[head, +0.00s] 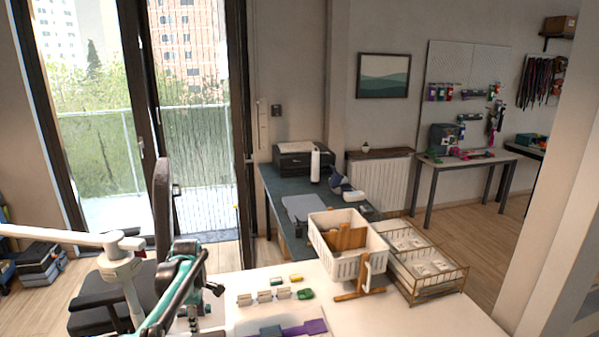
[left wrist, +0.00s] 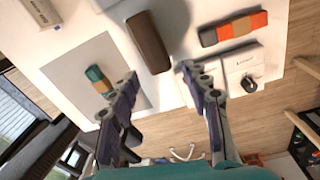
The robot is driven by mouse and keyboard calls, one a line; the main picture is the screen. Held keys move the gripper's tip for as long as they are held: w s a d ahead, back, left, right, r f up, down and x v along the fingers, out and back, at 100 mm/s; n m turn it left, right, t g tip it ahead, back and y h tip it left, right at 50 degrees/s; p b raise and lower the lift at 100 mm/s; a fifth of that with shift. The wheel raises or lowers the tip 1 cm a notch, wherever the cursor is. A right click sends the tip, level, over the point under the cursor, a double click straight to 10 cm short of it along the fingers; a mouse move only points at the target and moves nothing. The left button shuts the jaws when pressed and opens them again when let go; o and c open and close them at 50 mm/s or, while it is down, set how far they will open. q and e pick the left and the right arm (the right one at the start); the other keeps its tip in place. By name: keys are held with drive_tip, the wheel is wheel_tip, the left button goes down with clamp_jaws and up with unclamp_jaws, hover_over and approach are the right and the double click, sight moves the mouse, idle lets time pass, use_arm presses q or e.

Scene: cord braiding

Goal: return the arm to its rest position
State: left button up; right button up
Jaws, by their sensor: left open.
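My left arm (head: 178,285) is teal and black and rises from the bottom of the head view, left of the white table (head: 405,318). Its gripper (head: 212,289) is small and dark there, by the table's left edge. In the left wrist view the left gripper (left wrist: 158,78) has its two fingers wide apart with nothing held between them. My right gripper is not in view.
Small tan blocks (head: 264,296) and a green piece (head: 305,294) lie on the table. A purple piece (head: 312,327) is at its front. A white basket (head: 373,270) on a wooden stand and a wire tray (head: 430,286) stand to the right. A black chair (head: 97,303) is behind my left arm.

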use_arm(q)
drive_tip(key=s+d+r+m+t, duration=0.2)
drive_tip(key=s+d+r+m, duration=0.25)
drive_tip(key=s, duration=0.25)
drive_tip(key=s+d+r+m+t, duration=0.1)
drive_tip(key=s+d+r+m, duration=0.25)
drive_tip(key=s+r, duration=0.3)
drive_tip(key=s+d+f+m+t, duration=0.1)
drive_tip(key=s+d+f+m, duration=0.1)
drive_tip(key=s+m, duration=0.3)
drive_tip(key=s+d+f+m+t, duration=0.2)
drive_tip(key=s+m, duration=0.3)
drive_tip(key=s, duration=0.7)
drive_tip(key=shift+f+m+t+h, duration=0.3)
drive_tip(key=shift+f+m, duration=0.05)
drive_tip(key=shift+m, duration=0.05)
